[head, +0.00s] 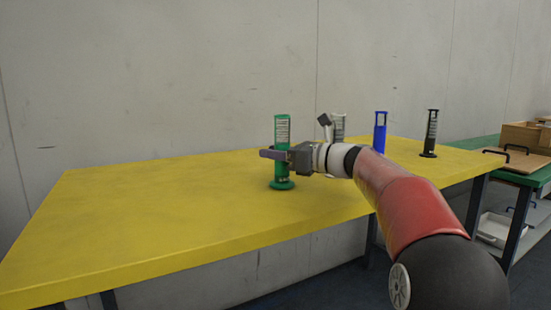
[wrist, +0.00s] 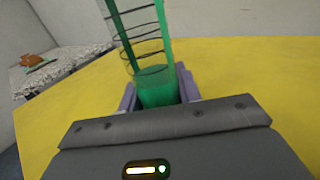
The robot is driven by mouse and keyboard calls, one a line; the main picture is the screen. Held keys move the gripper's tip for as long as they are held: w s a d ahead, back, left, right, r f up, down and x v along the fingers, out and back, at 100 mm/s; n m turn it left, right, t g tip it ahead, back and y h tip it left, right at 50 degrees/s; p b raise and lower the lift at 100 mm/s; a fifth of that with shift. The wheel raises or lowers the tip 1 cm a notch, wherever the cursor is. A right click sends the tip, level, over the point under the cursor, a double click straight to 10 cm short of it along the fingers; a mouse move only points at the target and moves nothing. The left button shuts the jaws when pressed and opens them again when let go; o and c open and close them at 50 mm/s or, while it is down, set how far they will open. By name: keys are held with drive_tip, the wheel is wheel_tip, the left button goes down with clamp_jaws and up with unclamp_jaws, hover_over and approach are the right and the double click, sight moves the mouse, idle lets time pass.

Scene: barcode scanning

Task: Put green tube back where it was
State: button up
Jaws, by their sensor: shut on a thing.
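The green tube (head: 282,130) stands upright over the yellow table, its round base (head: 282,184) at or very near the tabletop; I cannot tell whether it touches. My gripper (head: 276,155) reaches in from the right and is shut on the tube around its middle. In the wrist view the green tube (wrist: 158,88) stands between the two purple-grey fingers of my gripper (wrist: 158,98), with black rings on its clear upper part. Its base is hidden in the wrist view.
The table's left part is clear. A green table (head: 478,147) with wooden boxes (head: 520,135) is at right.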

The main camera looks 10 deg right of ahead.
drive_tip(key=o, duration=1.2)
drive_tip(key=shift+f, duration=0.15)
drive_tip(key=shift+c, duration=0.2)
drive_tip(key=shift+d, duration=0.1)
drive_tip(key=v, duration=1.2)
